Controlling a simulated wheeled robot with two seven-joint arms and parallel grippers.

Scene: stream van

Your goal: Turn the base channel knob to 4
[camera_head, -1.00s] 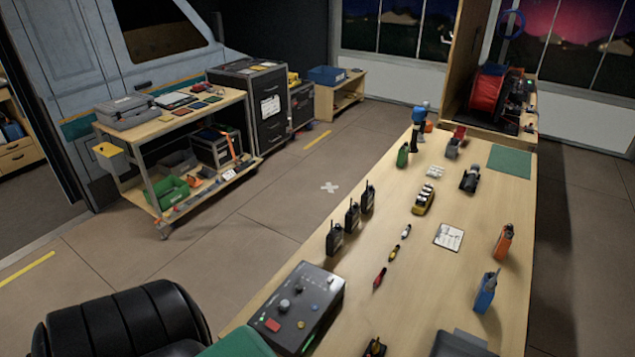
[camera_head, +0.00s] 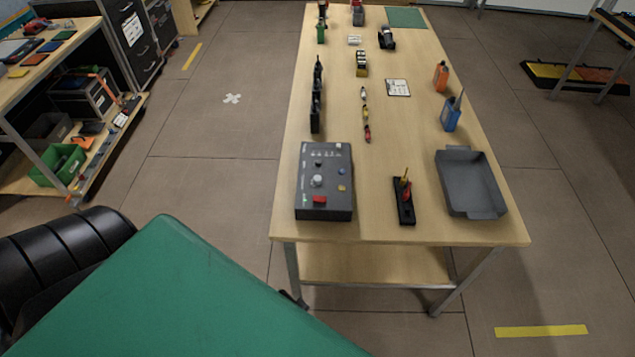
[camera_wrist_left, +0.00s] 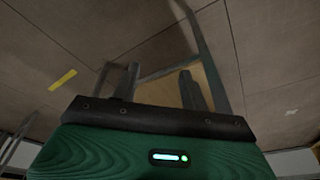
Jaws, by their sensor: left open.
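The dark grey base unit (camera_head: 332,207) lies at the near left corner of the wooden table in the head view. A round light grey knob (camera_head: 318,181) stands on its top face; its setting is too small to read. A red button (camera_head: 319,200), a small blue control and a small yellow control are around the knob. My left gripper shows in the left wrist view (camera_wrist_left: 159,78), its two dark fingers apart with nothing between them. It is low near the table's frame, away from the base unit. My right gripper is out of view.
The wooden table (camera_head: 400,234) has a near edge and metal legs close to my left arm. A black stand (camera_head: 404,205) and a grey tray (camera_head: 470,182) are right of the base unit. Radios (camera_head: 316,110) stand behind it. A cart (camera_head: 30,188) stands at the left.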

